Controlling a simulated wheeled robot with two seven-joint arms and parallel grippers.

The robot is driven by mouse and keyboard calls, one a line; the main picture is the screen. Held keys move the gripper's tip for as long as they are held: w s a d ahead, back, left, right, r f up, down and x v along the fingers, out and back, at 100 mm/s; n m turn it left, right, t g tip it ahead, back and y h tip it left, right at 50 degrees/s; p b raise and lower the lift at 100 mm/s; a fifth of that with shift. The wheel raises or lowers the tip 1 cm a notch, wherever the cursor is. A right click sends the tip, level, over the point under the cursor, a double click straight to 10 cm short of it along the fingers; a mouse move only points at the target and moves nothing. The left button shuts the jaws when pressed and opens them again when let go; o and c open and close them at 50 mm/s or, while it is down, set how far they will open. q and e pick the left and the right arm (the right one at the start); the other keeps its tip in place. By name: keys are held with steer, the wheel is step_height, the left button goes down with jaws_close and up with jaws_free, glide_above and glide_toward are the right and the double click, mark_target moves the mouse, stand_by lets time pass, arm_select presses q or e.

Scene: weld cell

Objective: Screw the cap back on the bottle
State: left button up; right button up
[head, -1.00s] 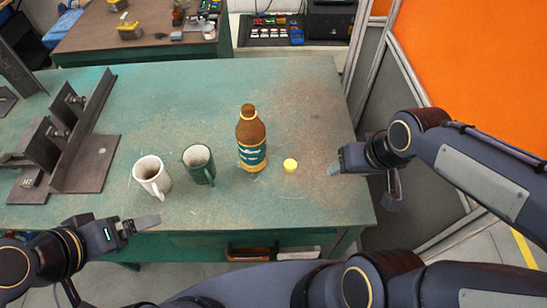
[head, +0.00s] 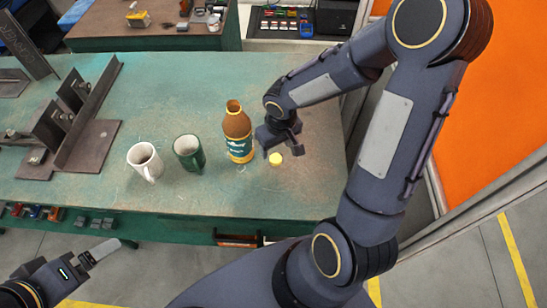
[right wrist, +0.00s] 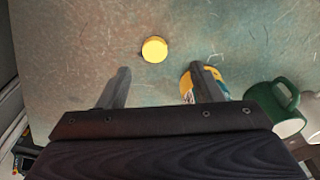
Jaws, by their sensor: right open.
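The brown bottle (head: 237,146) with a teal and yellow label stands upright on the green table, its mouth uncapped. The yellow cap (head: 276,159) lies on the table to the right of the bottle. My right gripper (head: 281,149) is open and empty above the table, close to the cap. In the right wrist view the cap (right wrist: 154,49) lies ahead of the two spread fingers (right wrist: 162,84), and the right finger hides part of the bottle (right wrist: 187,84). My left gripper (head: 101,251) is off the table's front edge, away from the bottle; its opening is unclear.
A green mug (head: 188,153) and a white mug (head: 144,161) stand left of the bottle. A steel fixture (head: 88,140) occupies the table's left side. The table (head: 200,199) is clear in front of the bottle and cap. An orange panel (head: 500,100) stands at the right.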

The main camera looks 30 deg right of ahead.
mark_target(276, 158)
step_height(276, 158, down, 2)
steer(key=shift+w+f, duration=0.15)
steer(key=shift+f, duration=0.1)
steer(key=shift+w+d+f, duration=0.15)
steer(key=shift+w+f, duration=0.05)
steer(key=shift+f, duration=0.65)
steer(key=shift+w+d+f, duration=0.1)
steer(key=shift+w+f, duration=0.1)
steer(key=shift+f, duration=0.7)
steer(key=shift+w+d+f, duration=0.15)
steer(key=shift+w+f, duration=0.05)
steer(key=shift+f, duration=0.65)
steer(key=c, duration=1.1)
